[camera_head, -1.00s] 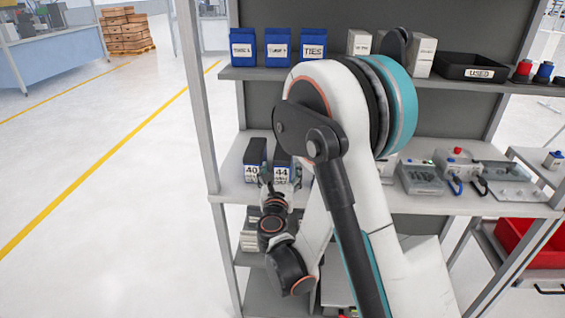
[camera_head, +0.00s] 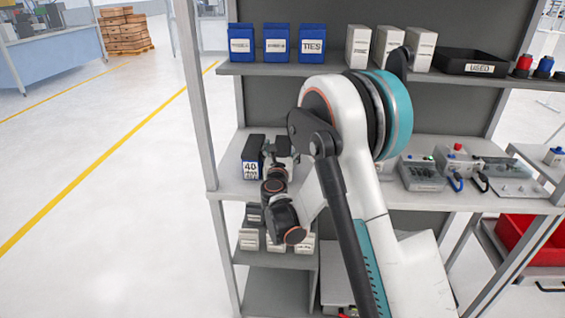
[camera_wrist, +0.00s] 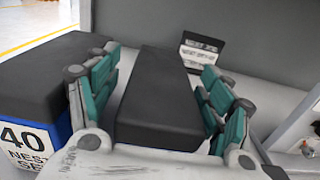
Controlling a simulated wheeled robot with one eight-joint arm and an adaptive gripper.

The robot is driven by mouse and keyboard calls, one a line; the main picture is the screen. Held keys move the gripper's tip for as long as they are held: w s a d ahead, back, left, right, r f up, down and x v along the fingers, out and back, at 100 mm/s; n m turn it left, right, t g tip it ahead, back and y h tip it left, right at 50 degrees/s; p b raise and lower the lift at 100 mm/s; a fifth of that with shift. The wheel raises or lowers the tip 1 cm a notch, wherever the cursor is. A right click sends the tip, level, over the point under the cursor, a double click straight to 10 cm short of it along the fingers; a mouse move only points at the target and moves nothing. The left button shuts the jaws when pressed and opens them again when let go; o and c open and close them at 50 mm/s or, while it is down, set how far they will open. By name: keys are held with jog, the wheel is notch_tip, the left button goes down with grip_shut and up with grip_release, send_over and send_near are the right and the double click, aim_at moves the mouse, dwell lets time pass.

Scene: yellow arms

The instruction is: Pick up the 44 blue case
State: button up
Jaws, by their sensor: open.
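The 40 case (camera_head: 252,158), blue with a black top, stands at the left end of the middle shelf; it also shows at the left of the wrist view (camera_wrist: 45,85). Beside it, a black-topped case (camera_wrist: 160,105) lies between my fingers in the wrist view. It stands where the 44 case showed earlier; its label is now hidden. My gripper (camera_wrist: 160,62) is open, with a teal-padded finger on each side of this case. A narrow gap shows on the left; contact on the right is unclear. In the head view my gripper (camera_head: 277,150) covers this spot.
The 40 case is close beside my left finger. A small labelled item (camera_wrist: 202,50) stands behind the case. The upper shelf (camera_head: 350,73) holds blue bins and white boxes overhead. Grey devices (camera_head: 422,172) sit to the right on the middle shelf.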

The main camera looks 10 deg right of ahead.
jog(key=shift+w+d, duration=0.25)
jog(key=shift+w, duration=0.45)
jog(key=c, duration=1.4)
jog(key=shift+o, duration=0.2)
jog(key=shift+r, duration=0.1)
jog(key=shift+r, duration=0.1)
